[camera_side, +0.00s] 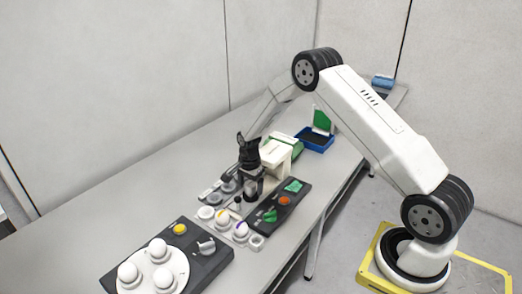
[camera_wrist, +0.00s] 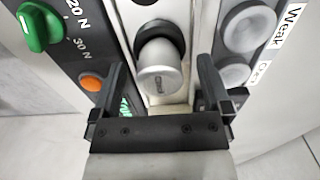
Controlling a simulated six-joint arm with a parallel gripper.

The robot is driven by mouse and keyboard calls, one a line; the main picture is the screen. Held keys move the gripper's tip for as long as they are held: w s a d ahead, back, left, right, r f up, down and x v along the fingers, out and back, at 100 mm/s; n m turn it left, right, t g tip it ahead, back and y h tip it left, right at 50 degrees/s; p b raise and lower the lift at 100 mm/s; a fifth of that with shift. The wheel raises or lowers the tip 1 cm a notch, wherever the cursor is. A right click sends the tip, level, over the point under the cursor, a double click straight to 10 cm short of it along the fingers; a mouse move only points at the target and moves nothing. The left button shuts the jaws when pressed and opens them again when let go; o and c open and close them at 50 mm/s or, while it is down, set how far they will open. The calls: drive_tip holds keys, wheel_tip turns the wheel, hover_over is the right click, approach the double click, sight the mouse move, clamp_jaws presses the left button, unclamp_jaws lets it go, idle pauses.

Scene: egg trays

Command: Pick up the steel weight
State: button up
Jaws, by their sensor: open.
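A grey metallic cylinder (camera_wrist: 157,82), which looks like the steel weight, shows in the wrist view below a black round part (camera_wrist: 160,38). It is between the two fingers of my gripper (camera_wrist: 162,72), with a gap on each side. My gripper is open and I see no contact. In the side view my gripper (camera_side: 249,178) points down over the middle of the table, beside the dark control panel. A small shiny part there (camera_side: 250,188) may be the same weight; the gripper partly hides it.
The dark panel (camera_side: 288,208) has a green knob (camera_wrist: 38,26) and orange button (camera_wrist: 92,84). Eggs (camera_side: 222,216) sit in a grey tray nearby. Several white eggs stand on a round plate (camera_side: 180,268) at front. A white machine (camera_side: 275,156) and blue box (camera_side: 314,142) stand behind.

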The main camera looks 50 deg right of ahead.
sight(250, 183)
idle(0.5)
clamp_jaws()
drive_tip(key=shift+r, duration=1.55)
drive_tip(key=s+a+r, duration=0.3)
drive_tip(key=s+r, duration=0.6)
drive_tip(key=s, duration=0.4)
drive_tip(key=shift+s+r, duration=0.35)
drive_tip(key=shift+r, duration=0.05)
